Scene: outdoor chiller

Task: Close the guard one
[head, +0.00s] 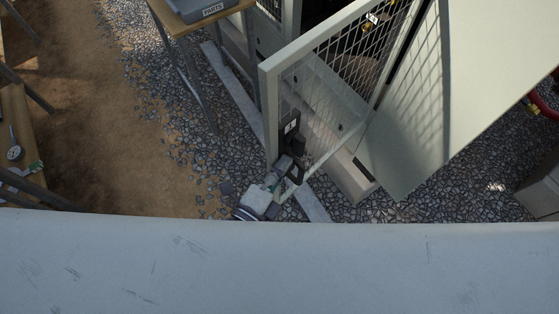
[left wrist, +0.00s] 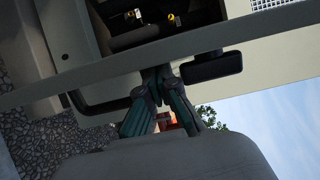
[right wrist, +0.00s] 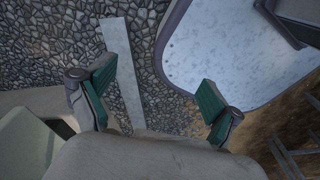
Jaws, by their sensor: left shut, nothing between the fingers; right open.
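In the head view a mesh guard (head: 328,75) in a pale metal frame stands open at an angle from the pale cabinet. A black latch or handle part (head: 291,131) sits low on its near edge. My left gripper (head: 285,172) is at the lower near corner of the guard, just below that black part. In the left wrist view my left gripper (left wrist: 160,82) is shut and empty, its tips close against a pale frame bar (left wrist: 120,68); I cannot tell whether they touch. My right gripper (right wrist: 155,82) is open and empty above gravel, seen only in the right wrist view.
A wooden-topped table (head: 185,22) with a grey bin (head: 197,8) stands left of the guard. A large pale panel (head: 425,110) slants at the right. A wooden bench (head: 18,125) is at the far left.

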